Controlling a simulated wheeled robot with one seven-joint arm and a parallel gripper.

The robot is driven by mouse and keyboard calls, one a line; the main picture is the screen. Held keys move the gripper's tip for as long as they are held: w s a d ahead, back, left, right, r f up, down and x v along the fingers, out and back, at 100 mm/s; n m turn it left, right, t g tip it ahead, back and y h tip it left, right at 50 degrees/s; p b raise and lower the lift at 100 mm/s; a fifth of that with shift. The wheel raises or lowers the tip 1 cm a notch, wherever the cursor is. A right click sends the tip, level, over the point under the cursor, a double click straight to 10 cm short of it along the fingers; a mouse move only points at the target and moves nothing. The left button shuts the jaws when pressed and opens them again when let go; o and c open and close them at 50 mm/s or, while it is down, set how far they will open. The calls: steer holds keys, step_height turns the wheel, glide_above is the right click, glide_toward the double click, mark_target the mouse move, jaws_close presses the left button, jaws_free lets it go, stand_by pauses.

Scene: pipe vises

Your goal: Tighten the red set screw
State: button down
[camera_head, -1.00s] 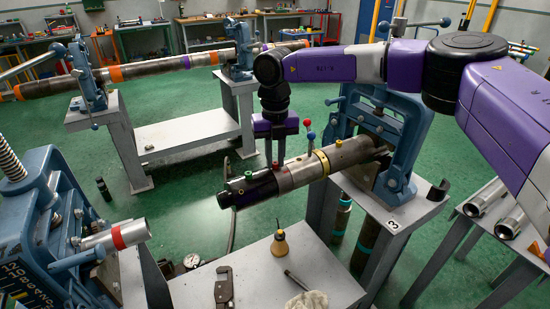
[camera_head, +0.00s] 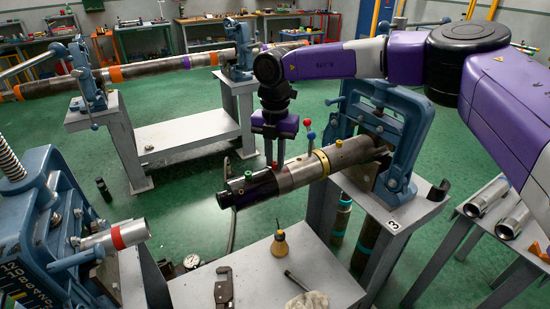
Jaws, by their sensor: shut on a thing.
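A dark and grey metal pipe assembly (camera_head: 297,174) lies roughly level, its right end held in the blue vise (camera_head: 401,128) marked 3. My gripper (camera_head: 275,156) points straight down over the assembly left of its middle. Its fingers are shut on a small red set screw (camera_head: 275,165) on the top; the fingers hide most of it. A green screw (camera_head: 248,175) shows to the left and a yellow one (camera_head: 340,143) to the right. A red-balled pin (camera_head: 307,122) and a blue-topped pin (camera_head: 311,135) stand just right of my gripper.
A grey bench in front holds an orange bottle (camera_head: 280,244), a dark clamp tool (camera_head: 224,287), a rod and a cloth (camera_head: 308,300). Another blue vise with a red-banded pipe (camera_head: 118,237) stands at left. A long pipe (camera_head: 150,67) spans vises behind. Green floor lies between.

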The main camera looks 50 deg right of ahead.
mark_target(274, 163)
steer(key=shift+w+r, duration=0.1)
steer(key=shift+r, duration=0.15)
steer(key=c, duration=1.5)
jaws_free()
steer(key=shift+o, duration=0.9)
steer(key=shift+f, duration=0.1)
steer(key=shift+r+b, duration=0.4)
steer(key=shift+r, duration=3.55)
